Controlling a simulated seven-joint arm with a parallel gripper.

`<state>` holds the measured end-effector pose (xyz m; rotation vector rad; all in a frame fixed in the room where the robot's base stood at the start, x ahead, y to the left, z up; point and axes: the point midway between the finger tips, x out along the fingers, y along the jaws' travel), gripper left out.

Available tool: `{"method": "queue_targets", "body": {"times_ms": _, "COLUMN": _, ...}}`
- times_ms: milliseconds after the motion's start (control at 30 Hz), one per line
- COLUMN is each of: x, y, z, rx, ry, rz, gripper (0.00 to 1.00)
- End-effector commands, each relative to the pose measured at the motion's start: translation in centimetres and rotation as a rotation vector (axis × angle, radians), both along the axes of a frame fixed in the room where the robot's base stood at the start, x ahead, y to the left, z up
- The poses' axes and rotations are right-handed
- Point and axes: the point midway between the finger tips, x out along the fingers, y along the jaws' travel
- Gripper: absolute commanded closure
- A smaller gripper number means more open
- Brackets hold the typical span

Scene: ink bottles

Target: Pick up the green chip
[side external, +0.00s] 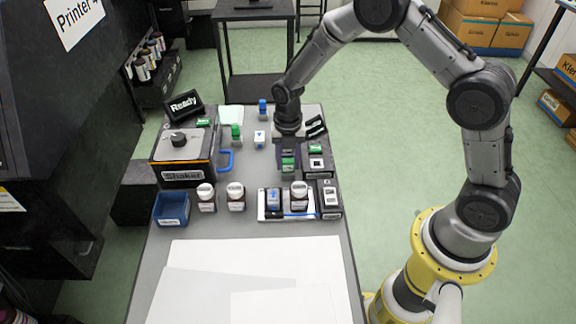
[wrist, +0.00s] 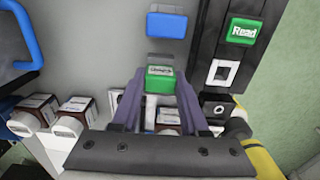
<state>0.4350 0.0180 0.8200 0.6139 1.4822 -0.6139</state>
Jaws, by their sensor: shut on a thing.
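The green chip (side external: 288,163) is between the fingers of my gripper (side external: 288,152), beside the left edge of the black reader with a green button. In the wrist view, the green chip (wrist: 160,79) sits between the two purple-grey fingertips of my gripper (wrist: 160,88), which are shut on it. Its small label is too blurred to read. I cannot tell whether the chip touches the table. Another green piece (side external: 236,131) stands to the left, next to the shaker.
The shaker (side external: 182,175) and a blue tray (side external: 171,208) are at left. The black reader (side external: 319,173) is close at right. Brown bottles (side external: 236,203) and a white tray (side external: 262,216) are in front. White sheets (side external: 255,270) cover the front table.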

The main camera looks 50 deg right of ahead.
Motion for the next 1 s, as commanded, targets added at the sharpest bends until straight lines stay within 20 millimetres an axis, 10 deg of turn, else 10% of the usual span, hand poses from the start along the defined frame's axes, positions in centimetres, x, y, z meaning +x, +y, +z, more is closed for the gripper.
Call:
{"method": "queue_targets", "body": {"times_ms": 667, "x": 0.0, "y": 0.0, "z": 3.6, "rx": 0.0, "ry": -0.006, "rz": 0.0, "gripper": 1.0}}
{"method": "queue_targets", "body": {"times_ms": 1000, "x": -6.6, "y": -0.3, "z": 9.9, "rx": 0.001, "ry": -0.002, "rz": 0.0, "gripper": 1.0}}
